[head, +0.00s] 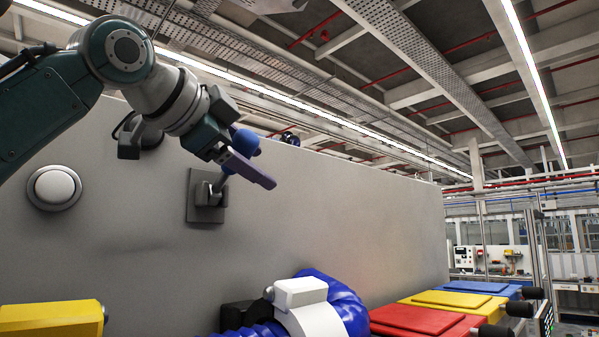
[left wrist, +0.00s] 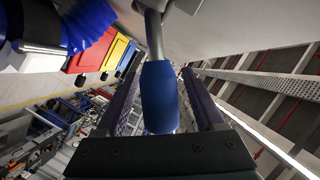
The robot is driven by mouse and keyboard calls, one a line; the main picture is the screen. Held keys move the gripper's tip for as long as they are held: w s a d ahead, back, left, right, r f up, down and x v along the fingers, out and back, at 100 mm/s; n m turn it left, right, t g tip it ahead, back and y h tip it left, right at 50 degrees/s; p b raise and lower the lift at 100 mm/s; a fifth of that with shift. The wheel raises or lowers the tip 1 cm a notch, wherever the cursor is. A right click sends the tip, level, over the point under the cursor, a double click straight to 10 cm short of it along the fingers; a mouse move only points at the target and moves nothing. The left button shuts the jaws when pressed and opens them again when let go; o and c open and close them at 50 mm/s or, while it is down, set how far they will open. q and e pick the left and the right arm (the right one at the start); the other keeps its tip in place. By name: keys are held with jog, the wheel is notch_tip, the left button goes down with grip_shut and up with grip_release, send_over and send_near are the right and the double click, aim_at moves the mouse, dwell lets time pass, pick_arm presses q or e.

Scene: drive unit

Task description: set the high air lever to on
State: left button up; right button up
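The high air lever has a grey metal base plate (head: 206,212) on the grey wall panel, and a short rod with a blue handle (head: 245,142). The handle points up and out from the plate. My left gripper (head: 256,168) is at the handle, its fingers reaching past it. In the left wrist view the blue handle (left wrist: 160,97) stands between the two dark fingers of the gripper (left wrist: 160,78), with a gap on each side. The gripper looks open around it. My right gripper is in neither view.
A round white button (head: 54,187) sits on the panel (head: 330,200) at the left. Below are a blue ribbed hose (head: 345,305) with a white clamp, a yellow block (head: 50,318), and red (head: 420,325), yellow and blue boxes. Room before the panel at right is clear.

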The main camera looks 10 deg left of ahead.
pick_arm(q)
grip_shut()
dwell(0.4)
dwell(0.9)
